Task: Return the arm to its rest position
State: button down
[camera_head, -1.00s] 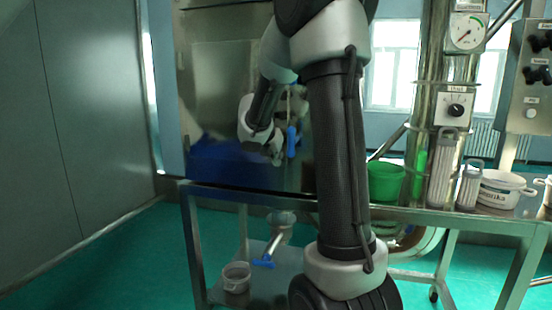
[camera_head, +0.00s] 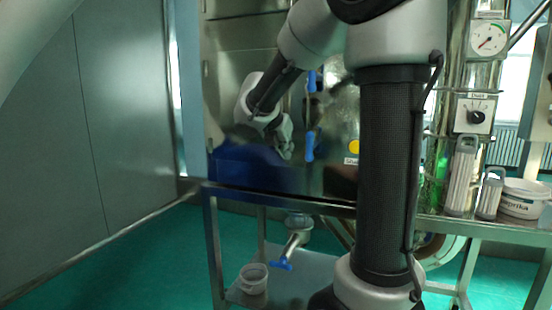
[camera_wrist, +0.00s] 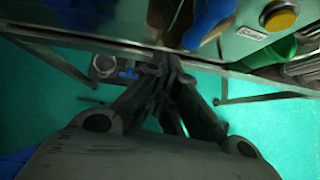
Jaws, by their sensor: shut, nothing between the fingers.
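My gripper (camera_head: 286,142) is in front of the steel machine front, left of a blue handle (camera_head: 310,145), seen small and dark in the head view. In the wrist view my gripper (camera_wrist: 166,72) shows its dark fingers drawn together with nothing between them. My arm is bent, with a large upright dark link right of centre in the head view, hiding part of the machine and table.
A steel table (camera_head: 335,210) runs below the machine. A lower shelf holds a small white pail (camera_head: 253,278) beside a blue-handled valve (camera_head: 281,264). A green container (camera_wrist: 268,54) shows in the wrist view. Green floor lies open at left.

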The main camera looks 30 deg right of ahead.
jog(key=shift+a+r, duration=0.1)
jog(key=shift+a, duration=0.05)
jog(key=s+a+f+m+g+y, duration=0.25)
jog(key=s+f+m, duration=0.35)
jog(key=s+m, duration=0.75)
jog(key=s+a+m+t+y, duration=0.1)
jog(key=s+a+m+y, duration=0.1)
jog(key=s+a+m, duration=0.2)
jog(key=s+a+m+t+y, duration=0.1)
jog(key=s+a+m+y, duration=0.2)
jog(key=s+m, duration=0.4)
jog(key=shift+s+a, duration=0.7)
jog(key=shift+s, duration=0.45)
jog(key=shift+f, duration=0.1)
